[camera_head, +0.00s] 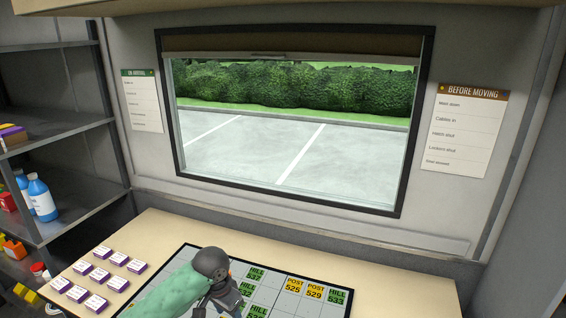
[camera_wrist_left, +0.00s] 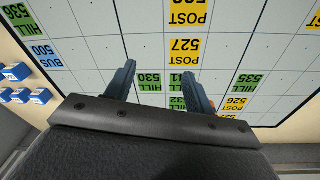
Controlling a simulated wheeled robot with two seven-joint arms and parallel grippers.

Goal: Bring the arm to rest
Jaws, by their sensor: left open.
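My left arm (camera_head: 165,292), with a green sleeve-like link and a dark wrist, reaches in from the bottom over the board (camera_head: 262,296). My left gripper (camera_wrist_left: 159,70) is open in the left wrist view, its two dark fingers apart with nothing gripped. It hangs over the board's grid, with a green HILL 530 tile (camera_wrist_left: 149,83) and another green HILL tile between and just behind the fingers. The gap between fingertips and board cannot be judged. In the head view the fingers are mostly hidden by the wrist. My right gripper is not in view.
Several purple-edged white cards (camera_head: 98,272) lie on the desk (camera_head: 165,228) left of the board. A shelf (camera_head: 70,210) with bottles stands at the left. A window (camera_head: 290,130) and two notices, including BEFORE MOVING (camera_head: 468,130), are on the wall. Bare desk lies right of the board.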

